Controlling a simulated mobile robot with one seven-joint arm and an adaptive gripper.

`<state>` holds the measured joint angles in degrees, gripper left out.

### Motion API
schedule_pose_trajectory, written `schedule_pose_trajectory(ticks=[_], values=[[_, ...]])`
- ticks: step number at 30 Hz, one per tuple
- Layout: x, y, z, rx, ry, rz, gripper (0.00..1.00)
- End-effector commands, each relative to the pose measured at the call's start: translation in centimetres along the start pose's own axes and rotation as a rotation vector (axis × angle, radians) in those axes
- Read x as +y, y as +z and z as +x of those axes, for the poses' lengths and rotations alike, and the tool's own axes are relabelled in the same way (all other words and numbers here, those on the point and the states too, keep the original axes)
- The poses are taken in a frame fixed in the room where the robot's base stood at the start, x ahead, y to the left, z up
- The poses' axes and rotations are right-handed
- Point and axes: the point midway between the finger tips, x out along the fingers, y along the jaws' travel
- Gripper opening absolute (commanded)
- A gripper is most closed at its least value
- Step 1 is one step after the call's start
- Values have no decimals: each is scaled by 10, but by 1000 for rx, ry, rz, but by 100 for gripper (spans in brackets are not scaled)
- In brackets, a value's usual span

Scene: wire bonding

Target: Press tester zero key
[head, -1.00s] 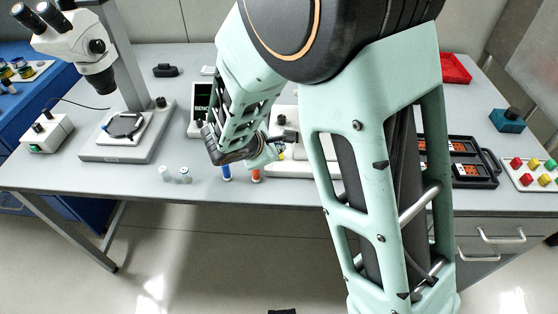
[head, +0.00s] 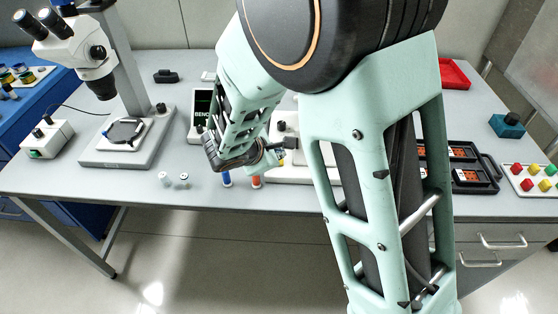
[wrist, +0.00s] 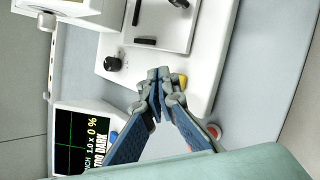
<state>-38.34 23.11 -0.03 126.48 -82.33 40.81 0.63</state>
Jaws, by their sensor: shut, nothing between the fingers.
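A white bench device (wrist: 205,88), which I take to be the tester, lies beyond my gripper in the wrist view. It has a black knob (wrist: 113,63) and a yellow key (wrist: 183,80) near its edge. In the head view, the device (head: 290,174) is partly hidden behind my arm. My gripper (wrist: 160,76) is shut and empty, its fingertips over the device just left of the yellow key. I cannot tell whether they touch anything. The gripper partly covers the key, and no label on it is readable.
Blue (head: 226,178) and orange (head: 256,181) capped items stand at the table's front. A microscope (head: 75,50) is at left; a black tray (head: 475,178) and coloured blocks (head: 530,178) are at right.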

Motion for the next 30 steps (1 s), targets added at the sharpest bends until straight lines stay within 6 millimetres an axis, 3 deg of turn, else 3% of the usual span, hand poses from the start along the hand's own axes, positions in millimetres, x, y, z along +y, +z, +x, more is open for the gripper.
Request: schedule_pose_trajectory(ticks=[30], values=[[-4, -4, 6, 0, 0, 0, 0]])
